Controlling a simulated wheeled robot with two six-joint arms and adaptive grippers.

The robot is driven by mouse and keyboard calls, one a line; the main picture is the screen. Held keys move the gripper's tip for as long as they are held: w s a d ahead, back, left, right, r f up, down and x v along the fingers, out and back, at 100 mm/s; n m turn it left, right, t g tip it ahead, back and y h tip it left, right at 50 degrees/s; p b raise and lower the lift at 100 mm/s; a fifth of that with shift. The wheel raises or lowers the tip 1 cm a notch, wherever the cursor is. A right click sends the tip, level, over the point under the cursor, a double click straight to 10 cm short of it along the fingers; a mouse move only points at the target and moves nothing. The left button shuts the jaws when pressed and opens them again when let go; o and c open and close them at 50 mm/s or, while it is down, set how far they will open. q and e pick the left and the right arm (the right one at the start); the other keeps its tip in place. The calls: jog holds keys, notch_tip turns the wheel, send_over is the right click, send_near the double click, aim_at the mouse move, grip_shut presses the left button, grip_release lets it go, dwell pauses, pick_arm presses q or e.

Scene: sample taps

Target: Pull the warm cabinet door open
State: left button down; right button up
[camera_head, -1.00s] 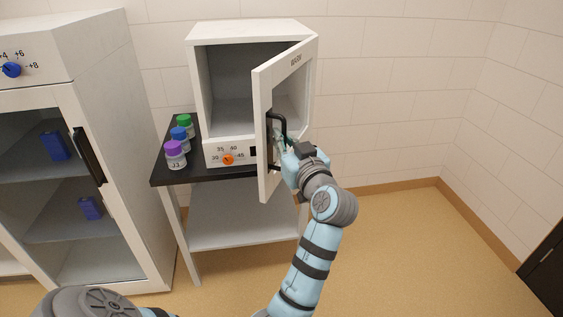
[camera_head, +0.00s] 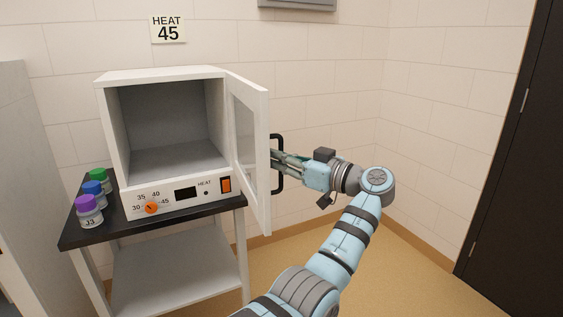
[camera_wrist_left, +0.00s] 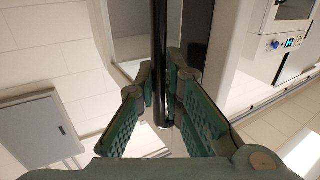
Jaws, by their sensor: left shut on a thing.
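The warm cabinet (camera_head: 168,204) is a white box on a black-topped stand, with an orange dial and an orange switch on its front. Its door (camera_head: 262,206) is hinged on the right and stands wide open, so the empty grey inside shows. My left gripper (camera_head: 277,160) is shut on the black door handle (camera_head: 279,186) on the door's outer face. In the left wrist view the fingers (camera_wrist_left: 165,118) close around the dark handle bar (camera_wrist_left: 160,60). My right gripper is not in view.
Bottles with purple (camera_head: 87,203), blue (camera_head: 93,187) and green (camera_head: 98,174) caps stand on the black stand top (camera_head: 110,228), left of the cabinet. A "HEAT 45" sign (camera_head: 168,29) hangs above. A dark door (camera_head: 509,150) is at the right. Floor is clear between.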

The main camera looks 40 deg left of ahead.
pick_arm(q)
jog(key=c, duration=2)
grip_release()
jog(key=shift+c, duration=0.2)
jog(key=o, duration=0.4)
jog(key=shift+w+a, duration=0.15)
jog(key=shift+c, duration=0.2)
jog(key=shift+d, duration=0.3)
jog(key=d, duration=1.1)
jog(key=shift+d, duration=0.25)
